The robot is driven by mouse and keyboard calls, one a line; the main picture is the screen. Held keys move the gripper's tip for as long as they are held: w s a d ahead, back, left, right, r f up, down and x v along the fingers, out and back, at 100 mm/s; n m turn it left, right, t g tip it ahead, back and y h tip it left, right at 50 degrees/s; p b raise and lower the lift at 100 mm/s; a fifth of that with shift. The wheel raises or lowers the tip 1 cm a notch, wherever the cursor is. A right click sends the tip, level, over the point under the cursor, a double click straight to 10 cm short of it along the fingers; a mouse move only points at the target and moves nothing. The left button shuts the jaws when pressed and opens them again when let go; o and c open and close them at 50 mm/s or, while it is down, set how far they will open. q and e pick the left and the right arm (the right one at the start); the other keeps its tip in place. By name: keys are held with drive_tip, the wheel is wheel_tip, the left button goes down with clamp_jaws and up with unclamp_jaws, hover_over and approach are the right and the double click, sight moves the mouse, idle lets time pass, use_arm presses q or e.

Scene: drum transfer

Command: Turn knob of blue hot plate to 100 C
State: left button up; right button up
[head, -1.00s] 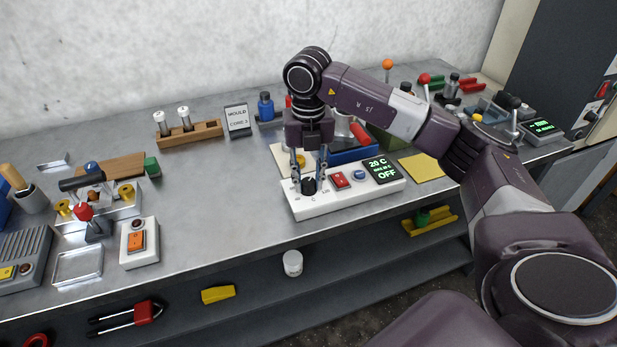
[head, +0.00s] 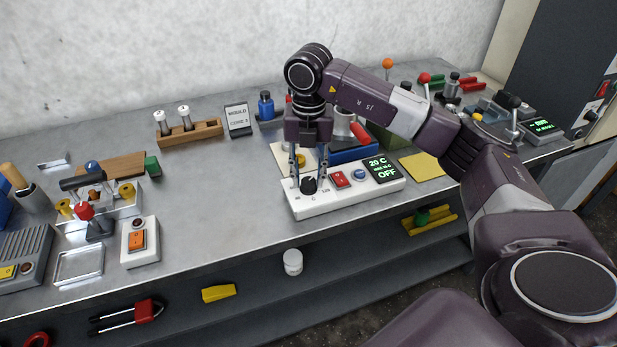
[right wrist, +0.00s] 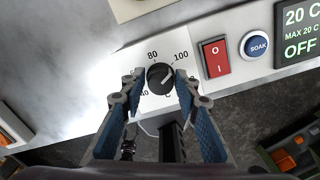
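The white control panel (head: 335,203) lies along the bench's front edge, with a blue body (head: 352,153) partly hidden behind it. Its black knob (head: 309,185) sits at the panel's left end. In the right wrist view the knob (right wrist: 160,77) has a white pointer line angled up and right, towards the 100 side; 80 and 100 are readable. The display (right wrist: 299,30) reads 20 C, MAX 20 C, OFF. My right gripper (head: 309,176) points down, its open fingers on either side of the knob with small gaps. My left gripper is not in view.
A red rocker switch (right wrist: 215,60) and blue SOAK button (right wrist: 255,45) sit right of the knob. A yellow sheet (head: 422,166) lies right of the panel. A white switch box (head: 140,243) stands at left, with bare bench between.

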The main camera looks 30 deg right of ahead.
sight(309, 180)
drive_tip(key=shift+o, duration=1.2)
drive_tip(key=shift+s, duration=0.1)
drive_tip(key=shift+f, duration=0.15)
drive_tip(key=shift+a, duration=0.1)
wheel_tip(309, 180, up, 12)
drive_tip(key=shift+s, duration=0.1)
